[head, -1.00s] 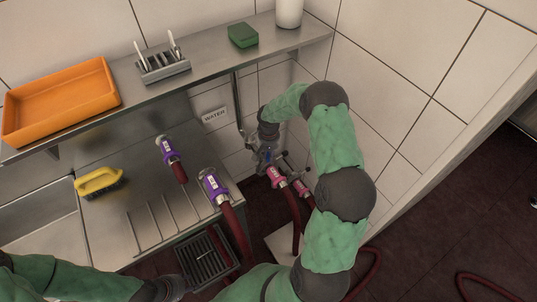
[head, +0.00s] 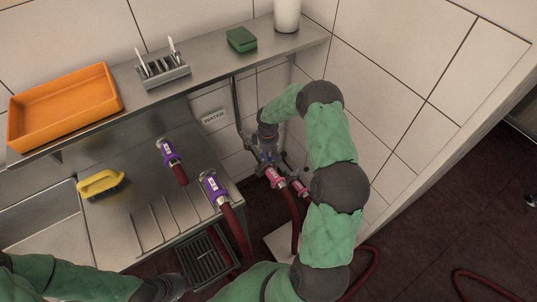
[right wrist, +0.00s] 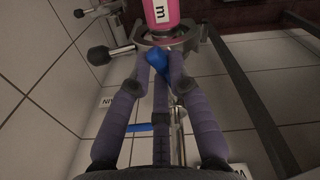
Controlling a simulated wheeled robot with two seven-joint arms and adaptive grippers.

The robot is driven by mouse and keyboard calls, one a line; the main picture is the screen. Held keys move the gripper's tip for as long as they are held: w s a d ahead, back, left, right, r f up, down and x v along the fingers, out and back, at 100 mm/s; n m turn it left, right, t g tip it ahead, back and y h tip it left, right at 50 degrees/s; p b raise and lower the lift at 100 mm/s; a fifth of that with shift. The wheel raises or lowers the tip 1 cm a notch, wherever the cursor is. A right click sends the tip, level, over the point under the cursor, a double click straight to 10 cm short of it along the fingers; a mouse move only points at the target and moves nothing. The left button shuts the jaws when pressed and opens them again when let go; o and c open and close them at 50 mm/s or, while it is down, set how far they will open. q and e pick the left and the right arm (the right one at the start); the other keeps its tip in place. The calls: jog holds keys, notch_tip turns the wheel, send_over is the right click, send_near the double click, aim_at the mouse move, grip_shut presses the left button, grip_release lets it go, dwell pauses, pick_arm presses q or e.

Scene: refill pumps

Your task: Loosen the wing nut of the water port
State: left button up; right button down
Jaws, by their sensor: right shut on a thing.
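The wing nut (right wrist: 157,62) is blue and sits on a grey metal clamp (right wrist: 185,40) around the neck of a pink hose coupling (right wrist: 160,12) in the right wrist view. My right gripper (right wrist: 158,68) is shut on the wing nut, its dark padded fingers on either side of it. In the head view my right gripper (head: 267,143) reaches down to the ports on the wall, by a pink coupling (head: 275,177). The fingers hide most of the nut there. My left gripper (head: 160,289) shows only in part at the bottom edge; its fingers cannot be made out.
A second pink coupling (head: 300,188) is just to the right. A WATER sign (head: 213,117) is on the wall. The shelf above holds an orange tray (head: 64,105). A second blue part (right wrist: 140,127) shows behind my fingers.

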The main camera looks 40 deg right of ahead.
jog(key=n, duration=0.3)
jog(key=n+p, duration=0.1)
jog(key=n, duration=0.2)
jog(key=shift+w+d, duration=0.1)
jog(key=shift+w, duration=0.1)
jog(key=n, duration=0.2)
jog(key=n+p, duration=0.1)
jog(key=n, duration=0.1)
jog(key=n+p, duration=0.1)
jog(key=n, duration=0.2)
jog(key=shift+w, duration=0.25)
jog(key=c, duration=1.1)
grip_release()
jog(key=shift+c, duration=0.2)
notch_tip(320, 180, up, 12)
